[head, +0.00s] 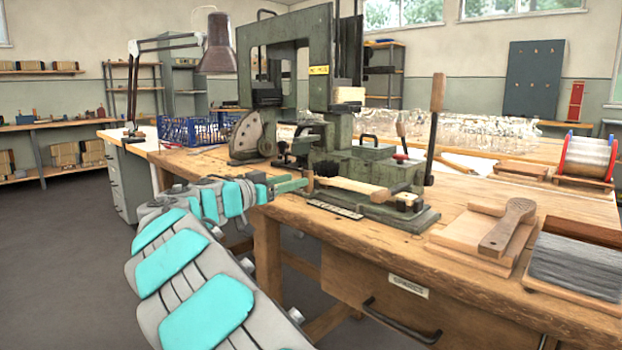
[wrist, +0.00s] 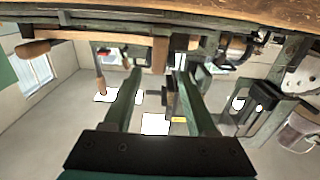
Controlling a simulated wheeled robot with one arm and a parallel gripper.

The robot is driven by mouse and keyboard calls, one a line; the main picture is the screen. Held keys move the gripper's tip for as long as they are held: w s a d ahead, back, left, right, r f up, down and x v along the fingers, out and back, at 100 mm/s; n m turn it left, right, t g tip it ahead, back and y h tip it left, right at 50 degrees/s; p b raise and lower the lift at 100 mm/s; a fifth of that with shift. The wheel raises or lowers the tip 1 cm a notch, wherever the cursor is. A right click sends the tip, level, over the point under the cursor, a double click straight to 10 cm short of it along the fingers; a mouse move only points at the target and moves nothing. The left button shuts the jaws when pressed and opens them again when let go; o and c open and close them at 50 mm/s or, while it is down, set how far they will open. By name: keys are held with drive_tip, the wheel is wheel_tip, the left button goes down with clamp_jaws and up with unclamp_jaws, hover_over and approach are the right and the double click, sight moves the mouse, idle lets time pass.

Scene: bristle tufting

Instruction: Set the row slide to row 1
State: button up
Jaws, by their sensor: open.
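The green tufting machine (head: 375,172) stands on the wooden bench. A pale wooden bar (head: 352,186) lies low across its front, above a dark marked strip (head: 335,208) on the bench edge. I cannot tell for sure which part is the row slide. My gripper (head: 307,183) is at the bar's left end. In the wrist view, my gripper (wrist: 158,72) is open, with its two green fingers apart. A wooden piece (wrist: 160,50) shows between and beyond the fingertips; whether they touch it is unclear. The wrist view appears upside down, with the bench along the top.
A tall wooden-handled lever (head: 436,110) rises at the machine's right. A blue crate (head: 188,130) and lamp (head: 217,45) stand to the left. A wooden paddle (head: 507,227), a tray of grey bristle (head: 575,265) and a red-ended spool (head: 588,155) are to the right.

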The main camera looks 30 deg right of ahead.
sight(309, 176)
drive_tip(key=shift+p+x, duration=0.3)
drive_tip(key=shift+x, duration=2.85)
drive_tip(key=shift+s+f, duration=0.1)
clamp_jaws()
